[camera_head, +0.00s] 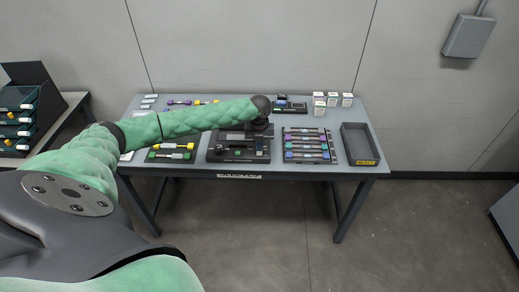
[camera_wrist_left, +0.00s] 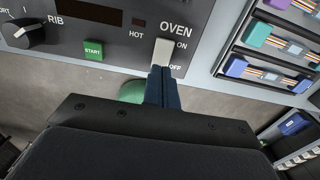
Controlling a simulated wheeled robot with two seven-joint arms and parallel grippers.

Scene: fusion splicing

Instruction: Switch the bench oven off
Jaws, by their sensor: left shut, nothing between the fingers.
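The bench oven (camera_head: 240,151) is a dark unit at the front middle of the table in the head view, partly hidden by my left arm. In the left wrist view its grey panel (camera_wrist_left: 200,12) carries the word OVEN, with a pale switch (camera_wrist_left: 163,52) beside the ON and OFF labels. I cannot tell for sure which way the switch is set. My left gripper (camera_wrist_left: 163,76) is shut and empty, its dark blue fingertips at the lower, OFF end of the switch. Whether they touch it is unclear. In the head view my left gripper (camera_head: 262,122) is over the unit. My right gripper is out of view.
The panel also has a green START button (camera_wrist_left: 93,50), a dark knob (camera_wrist_left: 22,33) and a HOT lamp (camera_wrist_left: 138,21) that looks unlit. A rack of coloured cassettes (camera_head: 309,146) stands right of the oven, then an empty dark tray (camera_head: 362,158). Small white boxes (camera_head: 320,106) stand behind.

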